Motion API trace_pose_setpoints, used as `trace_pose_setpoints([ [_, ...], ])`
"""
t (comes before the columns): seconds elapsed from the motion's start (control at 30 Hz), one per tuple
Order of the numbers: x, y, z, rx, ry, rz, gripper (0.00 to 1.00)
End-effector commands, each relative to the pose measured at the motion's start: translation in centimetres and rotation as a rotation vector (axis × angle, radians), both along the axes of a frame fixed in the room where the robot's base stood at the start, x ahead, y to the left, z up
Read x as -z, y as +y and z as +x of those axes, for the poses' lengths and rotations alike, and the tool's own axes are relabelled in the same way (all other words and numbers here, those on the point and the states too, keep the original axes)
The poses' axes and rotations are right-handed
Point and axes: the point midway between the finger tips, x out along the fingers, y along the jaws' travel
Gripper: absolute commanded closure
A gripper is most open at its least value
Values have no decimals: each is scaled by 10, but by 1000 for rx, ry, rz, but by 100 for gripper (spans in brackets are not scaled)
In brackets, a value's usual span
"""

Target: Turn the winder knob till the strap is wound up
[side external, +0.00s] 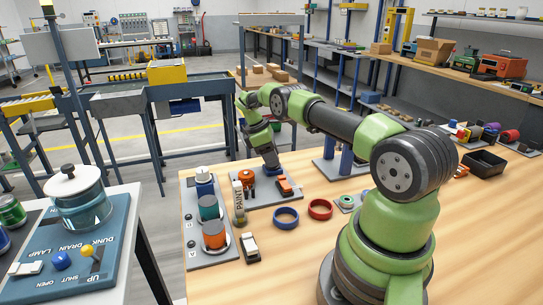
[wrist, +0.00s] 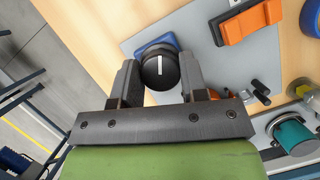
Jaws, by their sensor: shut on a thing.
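The winder knob (wrist: 159,68) is a round black knob with a white line on its face, in the wrist view between my two fingers. It sits on a blue piece (wrist: 152,42) on a grey plate (wrist: 195,35). My gripper (side external: 270,161) points down at the blue piece (side external: 273,171) in the side view. It is shut on the knob, one finger on each side. The white line stands nearly upright in the wrist view. The gripper hides the knob in the side view. I cannot make out the strap clearly.
An orange block (side external: 284,186) is on the same plate, right of the gripper. Blue (side external: 286,218) and red (side external: 320,209) rings lie in front. The table's front middle is clear.

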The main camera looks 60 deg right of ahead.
Motion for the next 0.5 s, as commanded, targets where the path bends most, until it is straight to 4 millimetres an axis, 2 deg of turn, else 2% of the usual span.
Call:
trace_pose_setpoints([
  [0.1, 0, 1, -1, 4, 4, 6, 84],
  [0.13, 0, 1, -1, 4, 4, 6, 55],
  [0.2, 0, 1, -1, 4, 4, 5, 39],
  [0.23, 0, 1, -1, 3, 3, 4, 35],
  [0.5, 0, 1, 0, 1, 2, 2, 35],
])
